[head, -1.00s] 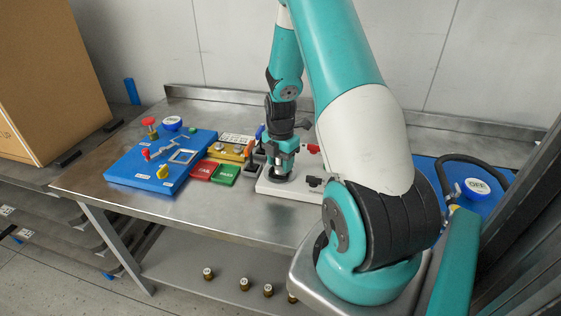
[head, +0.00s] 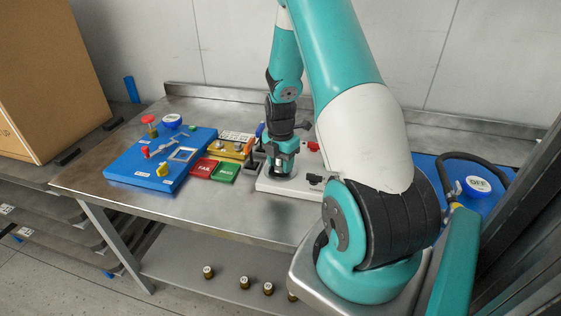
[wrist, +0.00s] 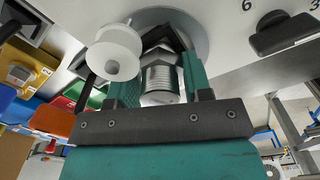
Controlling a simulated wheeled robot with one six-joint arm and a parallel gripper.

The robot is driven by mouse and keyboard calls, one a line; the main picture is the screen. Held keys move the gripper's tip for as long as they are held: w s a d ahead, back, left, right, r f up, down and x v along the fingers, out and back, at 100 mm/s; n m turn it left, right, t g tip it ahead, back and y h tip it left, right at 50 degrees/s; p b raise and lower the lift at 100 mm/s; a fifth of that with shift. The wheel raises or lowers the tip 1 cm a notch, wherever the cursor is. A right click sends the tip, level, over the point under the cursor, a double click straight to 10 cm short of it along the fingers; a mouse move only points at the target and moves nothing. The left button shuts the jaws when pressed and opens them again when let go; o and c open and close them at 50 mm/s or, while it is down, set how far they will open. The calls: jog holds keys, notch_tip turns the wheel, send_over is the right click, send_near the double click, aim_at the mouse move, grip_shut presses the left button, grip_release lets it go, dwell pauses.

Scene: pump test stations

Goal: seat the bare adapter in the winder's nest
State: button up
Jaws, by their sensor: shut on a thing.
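The bare adapter (wrist: 160,82), a silvery threaded fitting with a hex part, is between the teal fingers of my gripper (wrist: 153,88) in the wrist view. My gripper is shut on it. A round grey disc (wrist: 188,20) on the white winder base (wrist: 225,65) lies just beyond the adapter's far end. Dark parts and the fitting hide the nest, so I cannot tell whether the adapter touches it. A white spool (wrist: 113,52) stands close to the left finger. In the head view my gripper (head: 283,172) is down over the white winder base (head: 293,189), and the adapter is hidden.
A black knob (wrist: 285,34) with numbers sits right of the grey disc. A blue test station (head: 130,172), red tray (head: 202,168), green tray (head: 225,172) and yellow block (head: 228,148) lie left. Several brass fittings (head: 244,282) stand on the lower shelf. The table front is clear.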

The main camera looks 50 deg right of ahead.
jog(key=o, duration=1.6)
jog(key=shift+r+p, duration=3.25)
jog(key=shift+r, duration=0.8)
